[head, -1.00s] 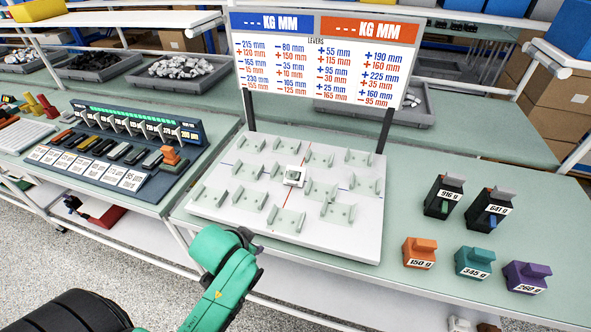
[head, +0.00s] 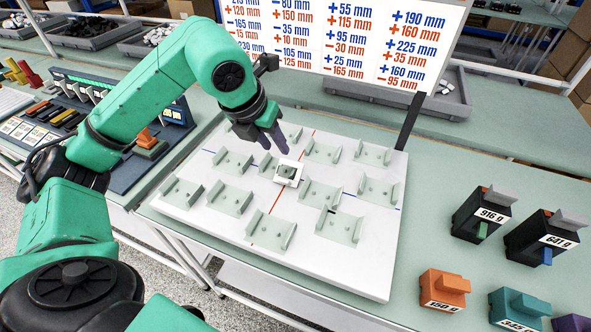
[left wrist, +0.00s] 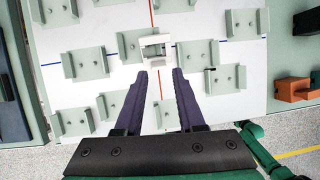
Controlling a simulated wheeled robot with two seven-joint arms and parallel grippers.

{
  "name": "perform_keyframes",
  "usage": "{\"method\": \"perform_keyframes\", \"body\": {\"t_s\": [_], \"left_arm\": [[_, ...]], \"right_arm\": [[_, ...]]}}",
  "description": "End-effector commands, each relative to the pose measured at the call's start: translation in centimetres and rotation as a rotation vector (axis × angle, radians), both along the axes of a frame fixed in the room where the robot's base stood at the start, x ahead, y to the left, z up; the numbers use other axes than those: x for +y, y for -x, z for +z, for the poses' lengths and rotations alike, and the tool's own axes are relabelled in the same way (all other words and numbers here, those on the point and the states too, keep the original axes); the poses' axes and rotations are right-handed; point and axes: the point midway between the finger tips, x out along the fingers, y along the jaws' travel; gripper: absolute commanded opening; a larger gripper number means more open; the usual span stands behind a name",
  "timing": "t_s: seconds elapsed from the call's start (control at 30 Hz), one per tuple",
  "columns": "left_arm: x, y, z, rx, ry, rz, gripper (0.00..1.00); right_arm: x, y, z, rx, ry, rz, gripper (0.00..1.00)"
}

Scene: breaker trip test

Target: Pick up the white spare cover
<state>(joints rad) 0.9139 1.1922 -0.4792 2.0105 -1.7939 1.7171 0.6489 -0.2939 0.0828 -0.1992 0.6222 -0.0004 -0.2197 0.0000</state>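A small white square part (head: 288,173) with a grey-green middle stands near the centre of the white board (head: 352,272). It is the only loose-looking white piece I see on the board; I cannot tell for sure that it is the spare cover. It also shows in the left wrist view (left wrist: 156,47), just beyond the fingertips and roughly in line with the gap between them. My left gripper (head: 270,142) is over the board, pointing down, behind and left of the white part in the head view. Its dark purple fingers (left wrist: 160,72) are apart with nothing between them. My right gripper is out of view.
Several pale green brackets (head: 229,201) surround the white part closely. A sign (head: 345,35) stands on posts behind the board. Labelled weights, such as the orange one (head: 444,289) and a black one (head: 482,214), stand on the bench at right. A switch panel (head: 75,100) is at left.

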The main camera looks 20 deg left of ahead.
Motion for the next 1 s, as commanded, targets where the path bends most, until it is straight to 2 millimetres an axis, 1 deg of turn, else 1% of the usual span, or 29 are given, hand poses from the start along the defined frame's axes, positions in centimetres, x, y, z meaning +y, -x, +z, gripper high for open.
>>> {"method": "perform_keyframes", "body": {"t_s": [0.03, 0.1, 0.13, 0.17, 0.4, 0.53, 0.67, 0.7, 0.8, 0.9, 1.0], "left_arm": [[1.7, 0.2, 0.0, 0.01, -0.052, 0.049, 0.38], [2.8, 0.2, -0.3, 0.023, -0.083, 0.081, 0.38], [2.9, 0.0, -0.7, 0.026, -0.087, 0.084, 0.38], [2.9, -0.1, -1.2, 0.027, -0.086, 0.083, 0.38], [2.9, -2.4, -6.7, 0.029, -0.082, 0.077, 0.38], [2.9, -3.1, -8.3, 0.026, -0.081, 0.075, 0.38], [3.0, -3.9, -10.0, 0.028, -0.08, 0.074, 0.38], [3.0, -4.2, -10.8, 0.028, -0.079, 0.073, 0.38], [3.0, -4.9, -12.6, 0.026, -0.079, 0.075, 0.38], [3.1, -5.1, -13.2, 0.022, -0.08, 0.073, 0.38], [3.1, -5.1, -13.3, 0.021, -0.081, 0.073, 0.38]], "right_arm": [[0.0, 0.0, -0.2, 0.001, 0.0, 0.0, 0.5], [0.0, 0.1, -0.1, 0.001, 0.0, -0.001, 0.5], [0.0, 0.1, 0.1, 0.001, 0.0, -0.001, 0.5], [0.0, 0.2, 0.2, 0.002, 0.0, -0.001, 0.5], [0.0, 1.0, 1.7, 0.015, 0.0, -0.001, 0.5], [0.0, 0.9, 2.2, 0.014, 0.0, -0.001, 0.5], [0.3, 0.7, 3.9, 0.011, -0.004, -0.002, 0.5], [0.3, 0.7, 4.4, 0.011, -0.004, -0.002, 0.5], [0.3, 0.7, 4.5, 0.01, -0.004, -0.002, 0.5], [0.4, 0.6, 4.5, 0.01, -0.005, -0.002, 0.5], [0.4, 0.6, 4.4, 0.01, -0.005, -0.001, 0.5]]}}
